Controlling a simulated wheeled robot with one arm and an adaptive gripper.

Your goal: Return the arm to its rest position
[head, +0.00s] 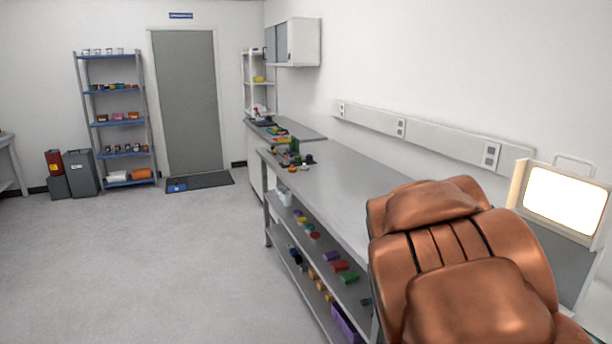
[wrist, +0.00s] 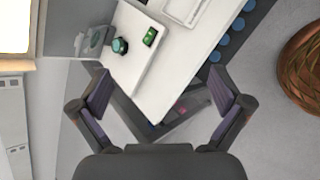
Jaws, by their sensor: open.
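My gripper (wrist: 160,95) shows in the wrist view with its two dark fingers spread wide apart. It is open and nothing is between the fingers. Beyond it is a white work surface (wrist: 185,68) with a small green-topped round thing (wrist: 120,46) and a small dark green device (wrist: 150,37) on it. In the head view a large copper-coloured part of my own arm (head: 465,260) fills the lower right. It hides the near end of the bench, and my gripper does not show there.
A long grey bench (head: 325,185) runs along the right wall, with small items at its far end and on its lower shelves. A bright lit panel (head: 563,200) stands at the right. The floor (head: 150,265) at the left is clear.

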